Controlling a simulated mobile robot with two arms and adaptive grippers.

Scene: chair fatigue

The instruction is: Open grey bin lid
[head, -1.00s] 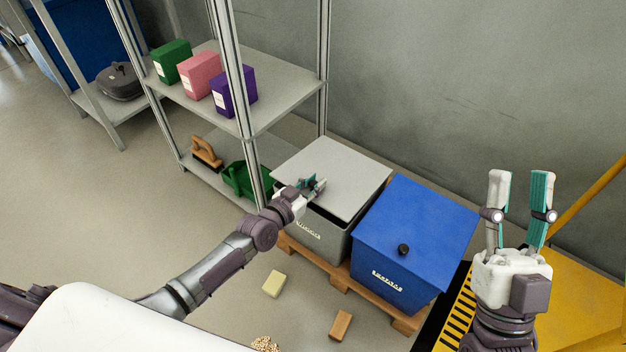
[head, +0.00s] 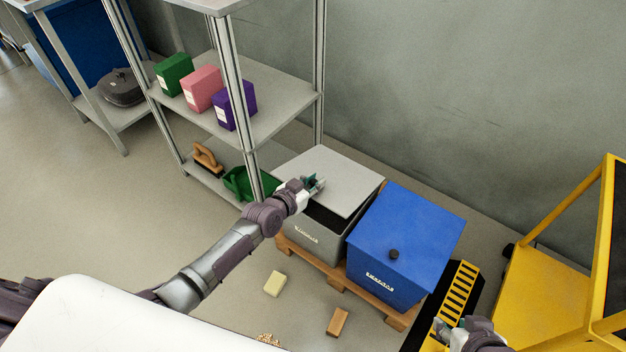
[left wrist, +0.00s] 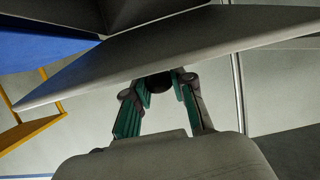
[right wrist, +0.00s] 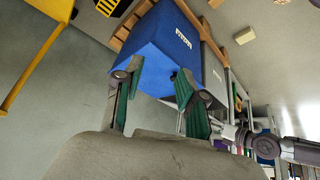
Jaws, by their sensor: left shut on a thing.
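The grey bin (head: 318,240) stands on a wooden pallet, left of the blue bin. Its grey lid (head: 347,180) is tilted up at the front, and a dark gap shows beneath it. My left gripper (head: 314,184) is at the front of the lid, shut on its dark round knob. In the left wrist view the knob (left wrist: 186,80) sits between the fingertips, under the lid panel (left wrist: 130,62). My right gripper (right wrist: 152,78) is open and empty, its fingers spread in front of the blue bin in the right wrist view; in the head view it is low at the right.
The blue bin (head: 405,235), lid closed, stands close on the right. A metal shelf post (head: 238,110) rises just left of the grey bin. A yellow cart (head: 550,290) is at the right. A sponge (head: 275,284) and a brown block (head: 338,321) lie on the floor.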

